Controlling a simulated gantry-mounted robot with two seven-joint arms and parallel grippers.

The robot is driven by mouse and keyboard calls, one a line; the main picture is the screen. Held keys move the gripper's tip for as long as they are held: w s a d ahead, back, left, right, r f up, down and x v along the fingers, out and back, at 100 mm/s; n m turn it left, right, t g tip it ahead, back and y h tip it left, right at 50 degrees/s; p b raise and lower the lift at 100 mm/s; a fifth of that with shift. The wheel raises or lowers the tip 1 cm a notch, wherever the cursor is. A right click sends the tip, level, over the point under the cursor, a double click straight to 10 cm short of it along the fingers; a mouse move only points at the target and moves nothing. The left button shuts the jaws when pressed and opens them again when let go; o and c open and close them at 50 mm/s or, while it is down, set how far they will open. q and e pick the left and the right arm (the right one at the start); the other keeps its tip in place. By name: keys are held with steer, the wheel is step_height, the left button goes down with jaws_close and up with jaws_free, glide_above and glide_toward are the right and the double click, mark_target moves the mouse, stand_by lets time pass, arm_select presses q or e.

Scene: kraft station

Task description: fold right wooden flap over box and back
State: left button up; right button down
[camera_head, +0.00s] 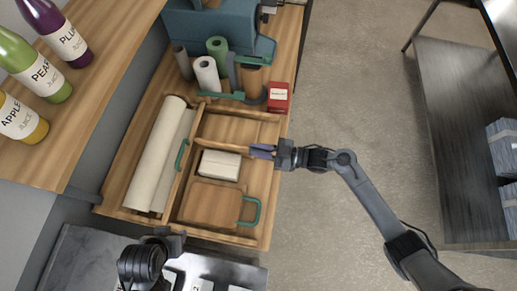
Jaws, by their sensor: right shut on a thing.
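The shallow wooden box (262,238) lies open below me, with a long pale roll in its left part. My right gripper (262,152) comes in from the right and is shut at the end of a thin wooden strip across the middle of the box; this looks like the wooden flap (220,146) seen nearly edge-on. A wooden board (207,205) with a green handle lies in the lower compartment, beside a white block (220,165). My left gripper (174,240) is at the lower left edge of the box, and its fingers are hard to make out.
A red box (278,97), rolls and green-handled tools stand behind the box. Juice bottles (35,75) stand on a wooden shelf at the upper left. A grey metal table (465,140) is at the far right. Bare floor lies between.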

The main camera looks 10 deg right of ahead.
stand_by(0.3)
steer(key=w+d+m+b, duration=0.1)
steer(key=w+d+m, duration=0.1)
steer(key=w+m, duration=0.3)
steer(key=shift+w+d+m, duration=0.15)
steer(key=shift+w+m, duration=0.25)
steer(key=shift+w, duration=0.15)
stand_by(0.5)
steer(key=c, duration=1.1)
jaws_free()
steer(key=shift+d, duration=0.1)
